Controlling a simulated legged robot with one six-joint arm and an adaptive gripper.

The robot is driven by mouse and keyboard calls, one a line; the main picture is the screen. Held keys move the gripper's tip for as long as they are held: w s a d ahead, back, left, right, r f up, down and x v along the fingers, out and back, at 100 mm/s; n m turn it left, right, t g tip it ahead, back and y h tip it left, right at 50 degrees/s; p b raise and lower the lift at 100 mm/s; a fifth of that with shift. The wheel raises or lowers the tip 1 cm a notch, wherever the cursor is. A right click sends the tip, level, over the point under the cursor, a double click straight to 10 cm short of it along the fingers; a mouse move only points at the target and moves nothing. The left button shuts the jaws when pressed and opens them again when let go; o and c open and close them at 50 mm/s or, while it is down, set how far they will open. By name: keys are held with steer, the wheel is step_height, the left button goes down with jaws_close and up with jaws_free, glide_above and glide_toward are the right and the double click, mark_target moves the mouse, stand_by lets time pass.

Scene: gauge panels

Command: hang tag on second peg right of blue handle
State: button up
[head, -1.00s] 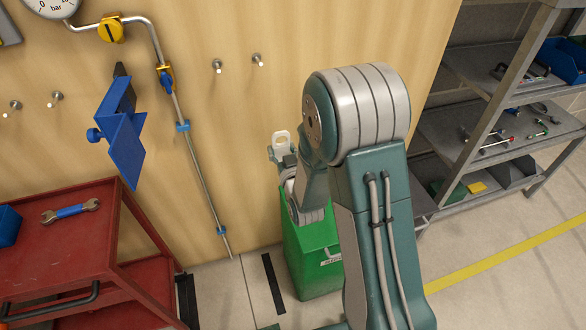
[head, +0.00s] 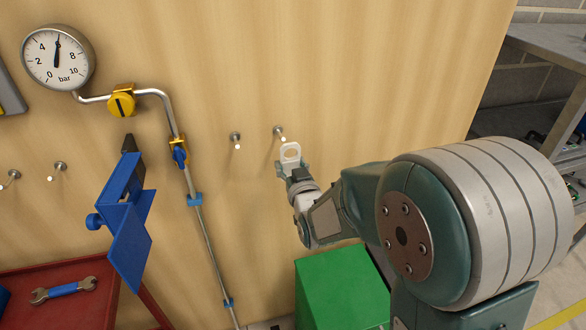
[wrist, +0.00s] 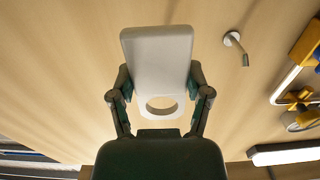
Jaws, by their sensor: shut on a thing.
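The pale tag (head: 290,153) has a large round hole and is upright in my gripper (head: 291,172). The small blue handle (head: 180,154) sits on a brass valve on the wall pipe. Right of it are the first peg (head: 236,139) and the second peg (head: 279,132). The tag is just below the second peg in the head view; the gap in depth is unclear. In the wrist view both fingers clasp the tag (wrist: 157,55), its hole towards the palm. One peg (wrist: 234,41) shows beside the tag there; another may be hidden behind it.
A blue bracket (head: 130,245) juts out left of the pipe (head: 210,240). Two more pegs (head: 58,168) are further left. A gauge (head: 57,57) and yellow knob (head: 121,103) are above. A green bin (head: 342,290) stands below my arm, with a red cart (head: 30,275) at lower left.

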mark_target(278, 143)
steer(key=shift+w+a+f, duration=0.1)
steer(key=shift+w+a, duration=0.25)
steer(key=shift+w, duration=0.35)
steer(key=shift+f+x, duration=0.15)
steer(key=shift+x, duration=1.2)
steer(key=shift+f+x, duration=0.1)
steer(key=shift+x, duration=1.3)
steer(key=shift+w+f, duration=0.45)
steer(key=shift+w, duration=0.05)
steer(key=o, duration=1)
steer(key=shift+c, duration=0.2)
